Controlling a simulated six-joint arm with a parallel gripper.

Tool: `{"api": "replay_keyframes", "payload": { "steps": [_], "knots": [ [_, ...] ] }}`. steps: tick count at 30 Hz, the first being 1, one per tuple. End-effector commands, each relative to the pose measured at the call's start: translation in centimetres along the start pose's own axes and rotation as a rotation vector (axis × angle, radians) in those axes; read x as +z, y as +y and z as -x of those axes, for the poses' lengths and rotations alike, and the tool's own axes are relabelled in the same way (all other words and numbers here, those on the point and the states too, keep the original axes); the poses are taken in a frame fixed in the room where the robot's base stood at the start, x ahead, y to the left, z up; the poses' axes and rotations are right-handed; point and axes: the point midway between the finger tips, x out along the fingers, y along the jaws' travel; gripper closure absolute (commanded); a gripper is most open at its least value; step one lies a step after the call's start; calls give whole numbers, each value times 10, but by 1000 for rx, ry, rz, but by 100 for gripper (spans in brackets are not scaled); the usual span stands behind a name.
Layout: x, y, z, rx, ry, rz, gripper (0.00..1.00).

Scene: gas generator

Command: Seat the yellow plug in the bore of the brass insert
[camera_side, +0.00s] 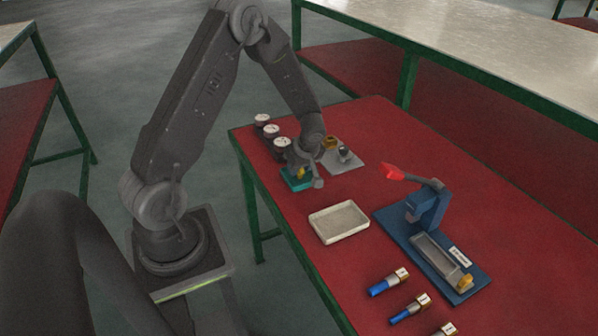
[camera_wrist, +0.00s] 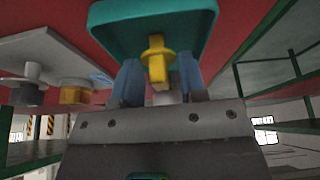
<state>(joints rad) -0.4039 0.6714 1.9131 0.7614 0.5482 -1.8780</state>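The yellow plug (camera_wrist: 157,58) stands at the teal tray (camera_wrist: 205,18), with its flange and narrow stem showing in the wrist view. In the side view the plug (camera_side: 301,172) is a small yellow spot above the teal tray (camera_side: 288,181). My gripper (camera_wrist: 159,78) has its two blue fingers on either side of the plug, with narrow gaps beside the stem. It looks open, low over the tray. A brass-coloured round piece (camera_side: 329,142), which may be the brass insert, is on the grey plate (camera_side: 345,165); it also shows in the wrist view (camera_wrist: 74,92). Its bore is not visible.
A grey post (camera_side: 345,153) stands beside the brass piece. Several dark round parts with white tops (camera_side: 271,131) line the left table edge.

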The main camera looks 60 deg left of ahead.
Motion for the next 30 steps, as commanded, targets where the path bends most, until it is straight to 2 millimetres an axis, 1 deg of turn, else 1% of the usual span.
{"api": "replay_keyframes", "payload": {
  "steps": [1,6,8,9,14,30],
  "knots": [
    [0,0,0,0,0,0,66],
    [0,0,0,0,0,0,83],
    [0,0,0,0,0,0,88],
    [0,0,0,0,0,0,90],
    [-2,0,5,1,1,2,90],
    [-18,0,44,2,1,1,91]
  ]
}}
